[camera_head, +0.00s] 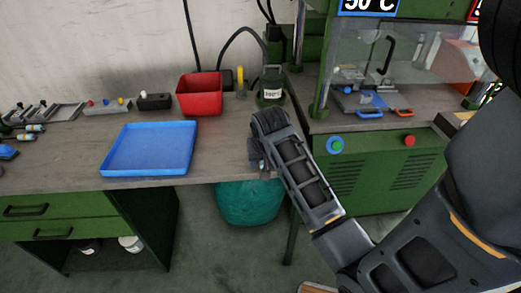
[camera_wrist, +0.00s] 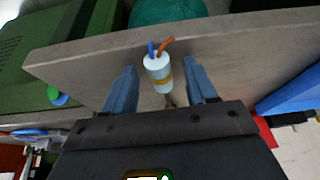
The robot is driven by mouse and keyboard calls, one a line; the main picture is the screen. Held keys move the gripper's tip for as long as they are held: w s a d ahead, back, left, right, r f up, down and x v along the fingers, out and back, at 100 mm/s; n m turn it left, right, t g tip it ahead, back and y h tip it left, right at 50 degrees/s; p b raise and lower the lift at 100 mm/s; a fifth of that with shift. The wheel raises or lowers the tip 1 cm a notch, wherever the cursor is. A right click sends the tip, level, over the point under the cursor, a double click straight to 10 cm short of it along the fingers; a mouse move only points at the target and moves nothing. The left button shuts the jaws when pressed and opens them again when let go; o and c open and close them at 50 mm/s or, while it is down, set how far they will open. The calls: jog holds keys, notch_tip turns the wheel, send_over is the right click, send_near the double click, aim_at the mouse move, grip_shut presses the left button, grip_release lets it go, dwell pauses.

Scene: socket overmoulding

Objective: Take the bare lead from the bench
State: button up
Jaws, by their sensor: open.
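The bare lead (camera_wrist: 158,72) shows in the wrist view as a short white cylinder with a yellow band. A blue wire and an orange wire stick out of its end towards the bench edge. My gripper (camera_wrist: 161,80) is open, with one blue-grey finger on each side of the lead and a visible gap to each. I cannot tell how high the fingers are above the bench (camera_wrist: 100,55). In the head view my gripper (camera_head: 257,152) is over the bench's front right corner, and my arm hides most of the lead there.
An empty blue tray (camera_head: 150,148) lies left on the bench, with a red bin (camera_head: 199,93) behind it. The green press (camera_head: 375,165) stands close on the right. A teal bag (camera_head: 246,203) is below the bench edge.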

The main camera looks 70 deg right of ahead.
jog(key=shift+c, duration=0.3)
grip_shut()
jog(key=shift+r, duration=0.2)
